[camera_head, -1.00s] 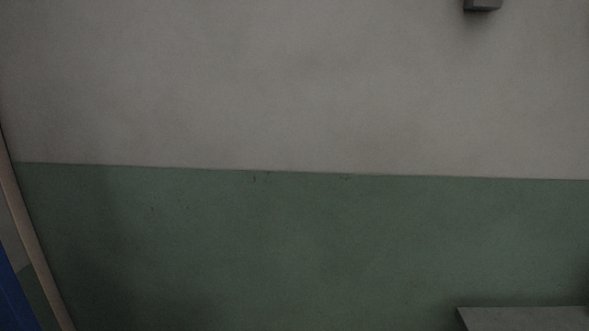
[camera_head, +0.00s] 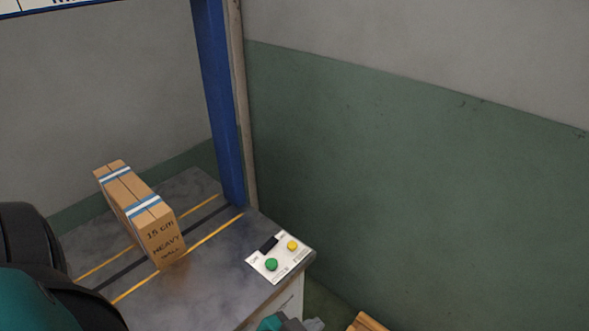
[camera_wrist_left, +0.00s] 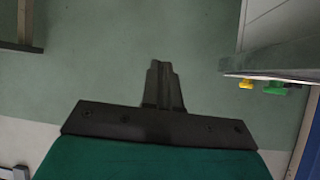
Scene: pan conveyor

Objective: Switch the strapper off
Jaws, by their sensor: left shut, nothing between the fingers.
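The strapper (camera_head: 215,275) is a grey-topped table with a blue upright frame (camera_head: 217,100). On its near right corner is a white control panel (camera_head: 265,267) with a black switch (camera_head: 269,244), a green button (camera_head: 271,264) and a yellow button (camera_head: 292,245). The switch's position is too small to tell. My left gripper (camera_head: 312,324) is at the bottom edge of the head view, just below the panel corner and apart from it. In the left wrist view the gripper (camera_wrist_left: 163,66) is shut and empty, with the green button (camera_wrist_left: 275,88) and yellow button (camera_wrist_left: 246,84) to its right. My right gripper is not in view.
A brown carton (camera_head: 143,215) with blue-white straps stands on the strapper top, left of the panel. A wooden object (camera_head: 368,322) is at the bottom edge, right of my gripper. A green and grey wall (camera_head: 400,160) stands behind and right.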

